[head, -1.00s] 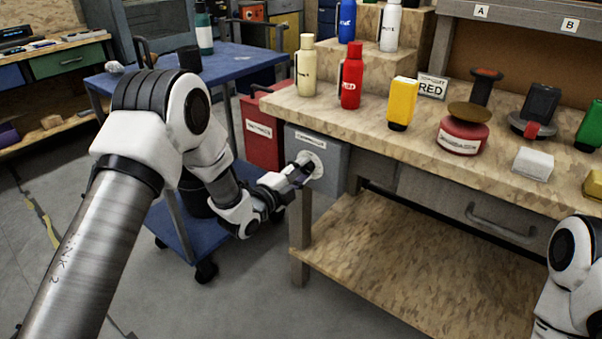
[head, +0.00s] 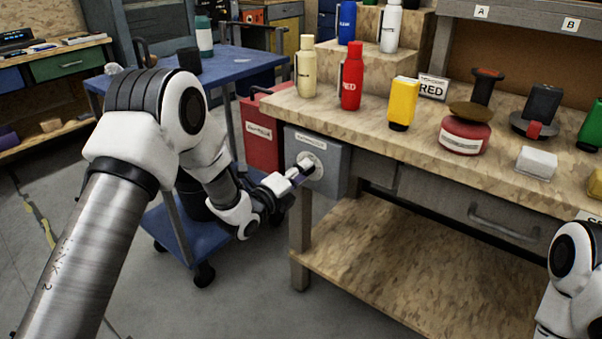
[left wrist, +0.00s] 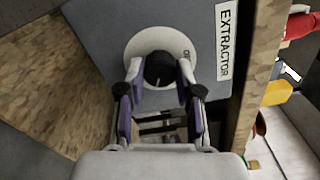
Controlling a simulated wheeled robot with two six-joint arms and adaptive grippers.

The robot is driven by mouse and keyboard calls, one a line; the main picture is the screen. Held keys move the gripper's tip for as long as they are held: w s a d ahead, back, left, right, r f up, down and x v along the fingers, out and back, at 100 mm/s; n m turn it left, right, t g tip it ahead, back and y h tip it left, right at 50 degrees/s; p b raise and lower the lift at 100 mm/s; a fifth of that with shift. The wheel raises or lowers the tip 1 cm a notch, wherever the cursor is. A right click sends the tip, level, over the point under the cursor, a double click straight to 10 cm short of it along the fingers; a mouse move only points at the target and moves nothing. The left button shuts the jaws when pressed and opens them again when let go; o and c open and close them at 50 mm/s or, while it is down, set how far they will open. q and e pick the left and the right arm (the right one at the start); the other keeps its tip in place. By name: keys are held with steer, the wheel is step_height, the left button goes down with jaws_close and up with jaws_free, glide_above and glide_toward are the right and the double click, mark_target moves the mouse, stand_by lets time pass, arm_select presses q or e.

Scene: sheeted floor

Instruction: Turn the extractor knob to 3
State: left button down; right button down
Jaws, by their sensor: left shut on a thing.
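The extractor box (head: 333,168) is a grey box on the left end of the workbench, with a label reading EXTRACTOR (left wrist: 224,42) in the left wrist view. On its face is a round white dial plate (left wrist: 146,40) with a black knob (left wrist: 161,67) in the middle. My left gripper (head: 297,172) reaches the dial; in the left wrist view its fingers (left wrist: 161,80) are shut on the knob from both sides. The dial markings are mostly hidden or too small to read. My right arm shows at the lower right, but its gripper is out of view.
A red box (head: 262,135) stands left of the extractor. A blue cart (head: 235,62) is behind my left arm. Bottles, including a red one (head: 351,78), and several other items stand on the workbench (head: 320,112). The lower shelf (head: 400,255) is bare.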

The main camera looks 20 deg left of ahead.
arm_select(q)
steer(key=c, duration=0.8)
jaws_free()
steer(key=shift+o, duration=0.2)
steer(key=shift+s, duration=0.1)
steer(key=v, duration=1.1)
steer(key=shift+s+a, duration=0.15)
steer(key=shift+s, duration=0.25)
